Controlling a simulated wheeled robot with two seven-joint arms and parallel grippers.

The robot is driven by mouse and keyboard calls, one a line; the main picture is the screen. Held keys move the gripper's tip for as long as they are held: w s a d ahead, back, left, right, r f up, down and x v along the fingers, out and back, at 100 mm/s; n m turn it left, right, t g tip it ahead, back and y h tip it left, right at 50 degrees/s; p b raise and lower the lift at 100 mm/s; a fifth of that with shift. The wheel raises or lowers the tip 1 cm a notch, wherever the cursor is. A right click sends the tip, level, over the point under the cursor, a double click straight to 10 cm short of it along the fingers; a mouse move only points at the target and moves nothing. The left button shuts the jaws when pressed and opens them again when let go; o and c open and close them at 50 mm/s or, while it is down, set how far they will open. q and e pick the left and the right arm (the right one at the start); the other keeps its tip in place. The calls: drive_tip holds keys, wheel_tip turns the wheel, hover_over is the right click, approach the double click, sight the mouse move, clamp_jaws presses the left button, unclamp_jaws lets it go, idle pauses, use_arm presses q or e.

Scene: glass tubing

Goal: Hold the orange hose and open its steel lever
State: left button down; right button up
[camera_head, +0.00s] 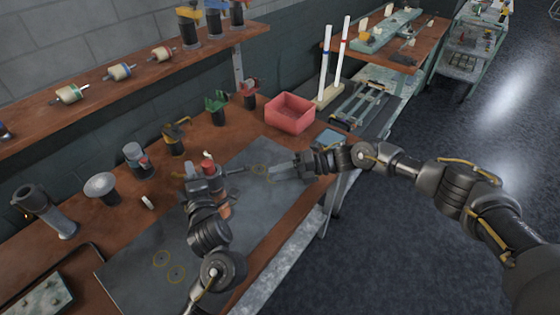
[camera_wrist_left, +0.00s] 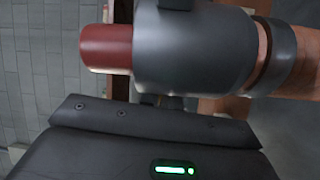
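In the head view, my left gripper (camera_head: 195,178) is over the dark mat at an upright piece with a red top (camera_head: 208,167). An orange part (camera_head: 224,209), perhaps the orange hose, shows just below it. In the left wrist view, a grey sleeve (camera_wrist_left: 195,50) with a red end (camera_wrist_left: 105,48) lies close across the gripper body. A dark band and an orange-brown part (camera_wrist_left: 262,45) show at its right. The fingers' closure is hidden. My right gripper (camera_head: 284,171) is over the mat to the right, pointing left; its finger gap is unclear. I cannot make out the steel lever.
A red bin (camera_head: 289,113) stands at the bench's back right. Several fittings line the back edge, including a yellow-topped one (camera_head: 175,137) and a green one (camera_head: 217,107). The dark mat (camera_head: 150,255) is mostly clear at lower left. A shelf (camera_head: 120,80) hangs above.

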use_arm(q)
drive_tip(key=c, duration=1.5)
unclamp_jaws()
drive_tip(key=shift+c, duration=0.2)
drive_tip(key=v, duration=1.2)
